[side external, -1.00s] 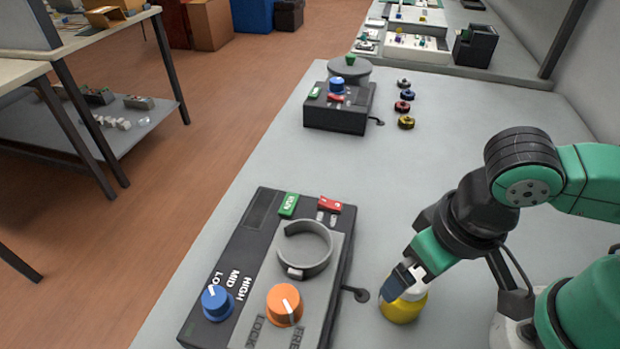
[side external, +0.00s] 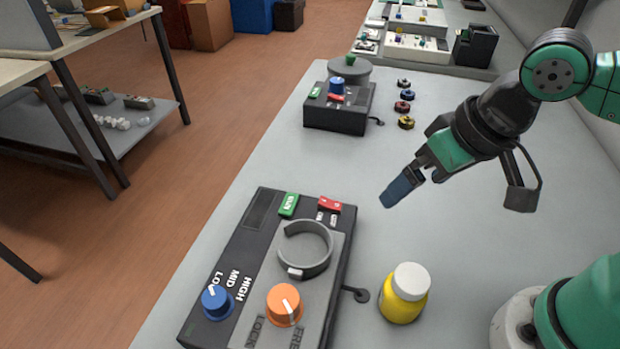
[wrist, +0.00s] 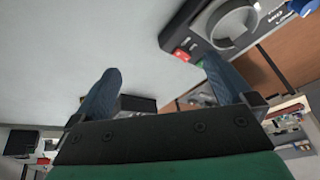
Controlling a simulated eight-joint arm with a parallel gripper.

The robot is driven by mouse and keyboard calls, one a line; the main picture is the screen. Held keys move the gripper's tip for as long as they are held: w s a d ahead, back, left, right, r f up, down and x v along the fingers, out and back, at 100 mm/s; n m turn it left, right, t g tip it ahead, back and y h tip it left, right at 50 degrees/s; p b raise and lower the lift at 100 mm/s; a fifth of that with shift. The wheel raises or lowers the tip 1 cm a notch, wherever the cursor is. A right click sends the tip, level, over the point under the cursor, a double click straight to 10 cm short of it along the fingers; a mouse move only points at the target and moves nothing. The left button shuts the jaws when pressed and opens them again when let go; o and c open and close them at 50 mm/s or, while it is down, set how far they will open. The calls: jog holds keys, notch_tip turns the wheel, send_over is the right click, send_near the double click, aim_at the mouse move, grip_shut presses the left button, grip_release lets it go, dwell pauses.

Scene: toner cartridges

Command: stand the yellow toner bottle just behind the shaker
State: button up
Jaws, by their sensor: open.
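The yellow toner bottle (side external: 402,293) with a white cap stands upright on the grey table, at the lower right of the side view. The shaker (side external: 270,268) is the dark box to its left, with a grey ring clamp, an orange knob, a blue knob and green and red switches. It also shows at the upper right of the wrist view (wrist: 228,32). The bottle stands beside the shaker's right side, apart from it. My gripper (side external: 388,204) is raised above the table, beyond the bottle and right of the shaker. In the wrist view its blue fingers (wrist: 160,85) are apart with nothing between them.
A smaller dark box (side external: 340,107) with knobs stands further back on the table, with a grey round lidded pot (side external: 349,70) behind it. Several small dark rings (side external: 404,106) lie to its right. A cable stub (side external: 357,295) sticks out between shaker and bottle. The table's middle is clear.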

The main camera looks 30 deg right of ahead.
jog(key=w+d+t+h, duration=0.1)
jog(key=w+d+t, duration=0.2)
jog(key=d, duration=0.4)
jog(key=shift+w+d, duration=0.35)
jog(key=shift+w, duration=0.5)
jog(key=shift+f, duration=0.1)
